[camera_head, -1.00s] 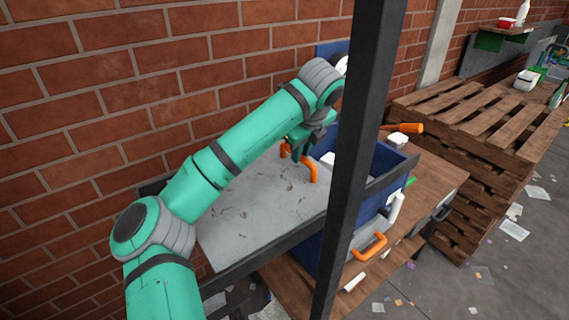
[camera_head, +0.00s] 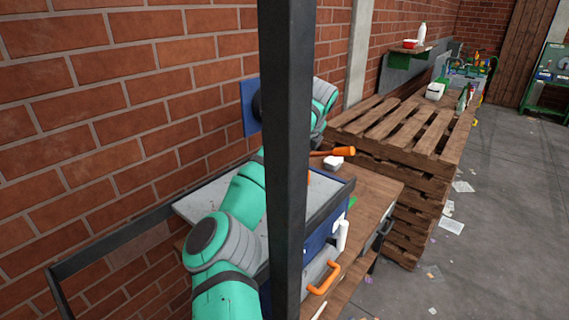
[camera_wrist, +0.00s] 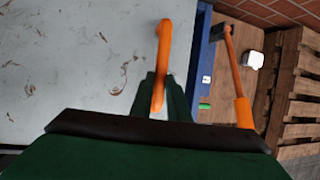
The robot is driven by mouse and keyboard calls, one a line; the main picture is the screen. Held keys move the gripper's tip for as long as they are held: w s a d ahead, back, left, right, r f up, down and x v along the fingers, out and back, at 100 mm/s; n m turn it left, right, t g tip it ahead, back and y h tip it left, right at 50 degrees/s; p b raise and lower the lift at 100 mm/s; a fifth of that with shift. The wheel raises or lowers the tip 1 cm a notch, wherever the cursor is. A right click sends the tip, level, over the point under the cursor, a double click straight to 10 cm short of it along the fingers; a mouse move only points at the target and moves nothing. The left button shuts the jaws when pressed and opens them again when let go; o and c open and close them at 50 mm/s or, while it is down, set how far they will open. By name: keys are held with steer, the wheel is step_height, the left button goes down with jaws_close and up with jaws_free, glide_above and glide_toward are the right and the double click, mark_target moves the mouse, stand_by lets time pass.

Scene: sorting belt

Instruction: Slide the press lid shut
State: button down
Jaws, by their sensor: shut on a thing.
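The press lid is a scratched grey plate (camera_head: 205,205) lying flat on top of the blue press (camera_head: 318,240). In the head view it spans both sides of the dark post, and no open interior shows. The wrist view shows the lid (camera_wrist: 70,70) with its right edge close beside the blue rim (camera_wrist: 203,55). My gripper (camera_wrist: 160,95) is shut on the lid's upright orange handle (camera_wrist: 163,45), one finger on each side. In the head view the post hides my gripper and most of the handle.
A dark upright post (camera_head: 287,160) crosses the head view. An orange-handled tool (camera_head: 335,152) and a white container (camera_head: 333,164) lie past the press on the wooden table (camera_head: 375,195). An orange front handle (camera_head: 323,278) sticks out below. Pallets (camera_head: 400,150) stand at right; a brick wall is behind.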

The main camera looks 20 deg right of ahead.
steer(key=shift+w+a+r, duration=0.1)
steer(key=shift+w+a, duration=0.05)
steer(key=shift+w, duration=0.55)
steer(key=shift+d, duration=0.2)
steer(key=shift+a, duration=0.15)
steer(key=c, duration=1.7)
jaws_free()
steer(key=shift+w, duration=0.15)
steer(key=shift+s, duration=0.2)
steer(key=shift+s+d+r, duration=0.15)
steer(key=shift+d, duration=0.2)
steer(key=v, duration=1)
steer(key=shift+a+r, duration=0.15)
steer(key=shift+a, duration=0.05)
